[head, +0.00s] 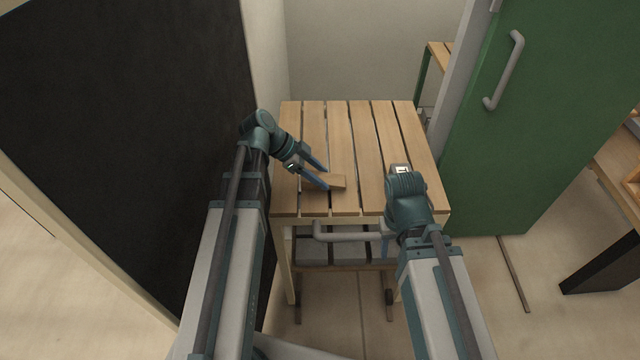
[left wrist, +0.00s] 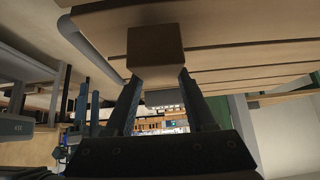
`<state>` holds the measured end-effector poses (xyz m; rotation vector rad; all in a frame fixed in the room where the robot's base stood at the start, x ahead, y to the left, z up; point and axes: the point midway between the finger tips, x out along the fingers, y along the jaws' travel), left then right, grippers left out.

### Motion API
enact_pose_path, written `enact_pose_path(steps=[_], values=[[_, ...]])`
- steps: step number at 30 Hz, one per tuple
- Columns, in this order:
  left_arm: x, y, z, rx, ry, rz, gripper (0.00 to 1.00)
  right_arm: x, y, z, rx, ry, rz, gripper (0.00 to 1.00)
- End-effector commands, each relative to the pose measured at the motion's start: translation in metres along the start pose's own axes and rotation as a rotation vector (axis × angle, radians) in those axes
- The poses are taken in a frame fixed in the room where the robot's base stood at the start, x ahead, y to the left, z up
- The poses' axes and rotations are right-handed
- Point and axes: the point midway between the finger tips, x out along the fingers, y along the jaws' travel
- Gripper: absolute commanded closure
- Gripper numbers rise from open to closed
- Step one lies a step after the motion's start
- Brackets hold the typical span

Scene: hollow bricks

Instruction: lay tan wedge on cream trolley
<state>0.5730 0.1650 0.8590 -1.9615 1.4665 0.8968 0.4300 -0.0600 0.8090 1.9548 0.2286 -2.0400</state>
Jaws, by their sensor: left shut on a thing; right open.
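The cream trolley (head: 340,130) stands ahead in the head view, with a slatted wooden top, pale legs and a grey handle on its near side. My left gripper (head: 326,180) is shut on the tan wedge (head: 337,183), over the near middle of the slatted top. In the left wrist view the wedge (left wrist: 155,50) sits between the fingertips, against the slats (left wrist: 235,25). I cannot tell whether it touches them. My right gripper (head: 400,172) is at the trolley's near right edge. It is open, its fingers mostly hidden behind its own wrist.
A green door (head: 540,120) with a grey handle stands to the right of the trolley. A black panel (head: 120,130) stands on the left, close to my left arm. The rest of the trolley top is bare. A wooden table (head: 615,170) is at the far right.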

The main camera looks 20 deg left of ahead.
Motion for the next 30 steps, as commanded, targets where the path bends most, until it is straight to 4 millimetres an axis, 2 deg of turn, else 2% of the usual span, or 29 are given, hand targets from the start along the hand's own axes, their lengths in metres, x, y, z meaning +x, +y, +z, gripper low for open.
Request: enact_pose_path(steps=[1,3,16,17,18,21,30], values=[[0.010,0.000,0.009,0.000,0.000,0.000,1.00,0.013,-0.001,-0.001,0.000,0.000,0.000,0.50],[0.016,0.001,0.013,0.000,0.000,0.000,1.00,0.020,-0.002,-0.001,0.000,0.000,0.000,0.50],[0.018,0.001,0.015,0.000,0.000,0.000,1.00,0.023,-0.002,-0.001,0.000,0.000,0.000,0.50],[0.017,0.001,0.014,0.000,0.000,0.000,0.41,0.022,-0.002,-0.001,0.000,0.000,0.000,0.50],[0.017,0.001,0.014,0.000,0.000,0.000,0.34,0.022,-0.002,-0.001,0.000,0.000,0.000,0.50],[0.017,0.001,0.014,0.000,0.000,0.000,0.16,0.022,-0.002,-0.001,0.000,0.000,0.000,0.50],[0.017,0.001,0.014,0.000,0.000,0.000,0.15,0.021,-0.002,-0.001,0.000,0.000,0.000,0.50]])
